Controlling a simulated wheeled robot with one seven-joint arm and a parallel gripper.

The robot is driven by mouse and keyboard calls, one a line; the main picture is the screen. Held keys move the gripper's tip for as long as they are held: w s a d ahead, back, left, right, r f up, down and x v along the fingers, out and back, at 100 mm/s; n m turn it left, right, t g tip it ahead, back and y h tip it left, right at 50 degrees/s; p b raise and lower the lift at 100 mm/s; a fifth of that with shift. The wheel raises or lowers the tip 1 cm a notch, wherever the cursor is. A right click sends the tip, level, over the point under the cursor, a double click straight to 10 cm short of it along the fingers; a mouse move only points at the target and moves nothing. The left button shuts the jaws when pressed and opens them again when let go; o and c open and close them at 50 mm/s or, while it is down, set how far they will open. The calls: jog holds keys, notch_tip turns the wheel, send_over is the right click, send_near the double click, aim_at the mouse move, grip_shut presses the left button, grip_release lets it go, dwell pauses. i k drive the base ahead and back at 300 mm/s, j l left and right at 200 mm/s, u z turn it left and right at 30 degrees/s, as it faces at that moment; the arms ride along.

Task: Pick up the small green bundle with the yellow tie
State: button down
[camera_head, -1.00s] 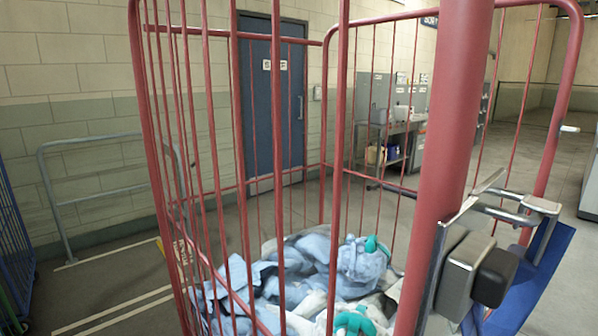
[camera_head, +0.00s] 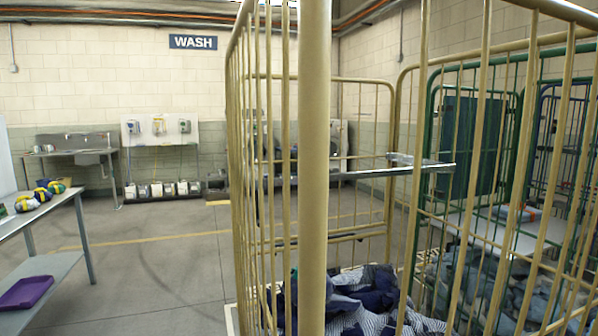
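Several small rolled bundles lie on the grey table at the left edge of the head view. One bundle (camera_head: 27,204) shows green with some yellow. Another bundle (camera_head: 43,195) looks dark blue with a yellow band, and a third bundle (camera_head: 57,187) behind it also shows green and yellow. They are too small and far off to tell clearly which is green with a yellow tie. My gripper is not in view.
The table (camera_head: 38,213) has a lower shelf with a purple tray (camera_head: 25,292). A tan cage trolley (camera_head: 313,180) holding blue cloths (camera_head: 365,300) stands close in front, centre to right, with a green cage (camera_head: 520,130) behind. Open floor (camera_head: 160,270) lies between table and cage.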

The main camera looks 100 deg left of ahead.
aim_at(56, 188)
jog(key=u, duration=4.55)
jog(key=i+z, duration=0.35)
jog(key=i, duration=0.7)
jog(key=i+z, duration=0.1)
jog(key=i, duration=0.85)
jog(key=i+z, duration=0.1)
jog(key=i, duration=0.85)
jog(key=i+z, duration=0.2)
jog(key=i, duration=0.45)
jog(key=i+j+z, duration=0.15)
jog(key=i, duration=0.5)
jog(key=i+l+u, duration=0.1)
jog(key=i+u, duration=0.25)
jog(key=i+l+u, duration=0.45)
jog(key=i+u, duration=0.15)
jog(key=u, duration=0.2)
jog(key=i+l+u, duration=0.15)
jog(key=u, duration=0.3)
jog(key=i+l+u, duration=0.3)
jog(key=u, duration=0.2)
jog(key=i+l+u, duration=0.15)
jog(key=l+u, duration=0.15)
jog(key=u, duration=0.15)
